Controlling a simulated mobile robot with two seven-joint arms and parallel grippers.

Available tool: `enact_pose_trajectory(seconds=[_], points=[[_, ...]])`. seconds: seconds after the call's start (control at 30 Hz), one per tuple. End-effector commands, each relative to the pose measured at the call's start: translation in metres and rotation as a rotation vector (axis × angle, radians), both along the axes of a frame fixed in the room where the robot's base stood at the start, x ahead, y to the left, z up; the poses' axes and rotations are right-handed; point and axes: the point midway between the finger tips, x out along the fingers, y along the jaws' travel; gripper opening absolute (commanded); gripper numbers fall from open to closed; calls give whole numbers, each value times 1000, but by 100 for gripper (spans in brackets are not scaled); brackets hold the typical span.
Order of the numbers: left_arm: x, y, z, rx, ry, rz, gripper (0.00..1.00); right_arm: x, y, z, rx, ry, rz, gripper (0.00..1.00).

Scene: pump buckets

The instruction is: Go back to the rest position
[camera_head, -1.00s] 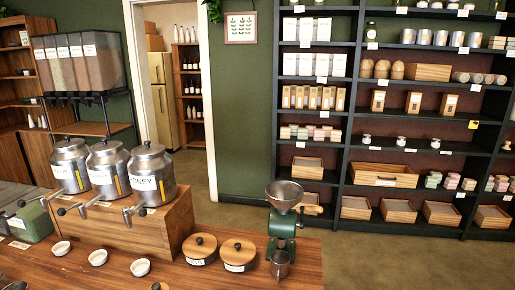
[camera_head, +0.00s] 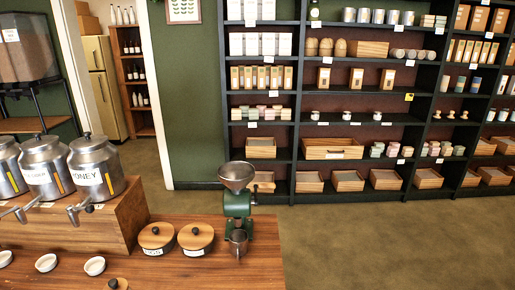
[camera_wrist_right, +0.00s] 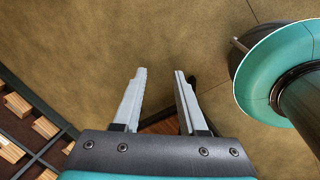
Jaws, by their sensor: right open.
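My right gripper (camera_wrist_right: 160,100) is open and empty in the right wrist view. Its two grey fingers are apart above brown floor, with nothing between them. Neither gripper shows in the head view. On the wooden counter (camera_head: 190,270) in the head view, steel pump buckets (camera_head: 98,167) with taps stand on a wooden block (camera_head: 125,212) at the left. Two round wooden-lidded pots (camera_head: 196,236) sit in the middle. A green grinder (camera_head: 237,200) with a metal cup (camera_head: 238,242) stands near the counter's right end.
Small white bowls (camera_head: 94,265) sit at the counter's front left. Dark shelves (camera_head: 295,120) full of goods line the back wall. The floor (camera_head: 400,240) right of the counter is clear. A teal and black round part, probably mine, shows at right in the wrist view.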

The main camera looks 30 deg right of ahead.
Motion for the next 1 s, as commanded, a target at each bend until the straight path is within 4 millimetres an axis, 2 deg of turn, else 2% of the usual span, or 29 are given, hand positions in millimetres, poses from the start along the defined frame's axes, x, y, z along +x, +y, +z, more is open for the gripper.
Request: enact_pose_trajectory(seconds=[0.03, 0.1, 0.2, 0.3, 0.33, 0.37, 0.6, 0.7, 0.83, 1.0], points=[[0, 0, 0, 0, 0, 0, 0, -2, 39, -9, 53, -1, -17, 42], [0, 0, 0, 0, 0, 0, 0, -5, 85, -18, 116, -1, -36, 42], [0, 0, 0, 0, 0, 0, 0, -7, 148, -24, 199, -1, -62, 42], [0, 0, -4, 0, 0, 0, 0, -7, 200, -30, 268, -1, -85, 42], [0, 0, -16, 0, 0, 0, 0, -8, 190, -42, 254, -1, -81, 42], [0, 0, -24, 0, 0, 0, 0, -7, 188, -50, 252, -1, -80, 42], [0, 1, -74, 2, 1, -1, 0, -7, 188, -100, 252, -1, -79, 42], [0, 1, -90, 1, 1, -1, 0, -7, 188, -116, 252, -1, -79, 42], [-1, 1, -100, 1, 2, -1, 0, -7, 187, -126, 252, 0, -78, 42], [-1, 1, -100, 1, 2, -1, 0, -7, 187, -126, 252, 0, -78, 42]])
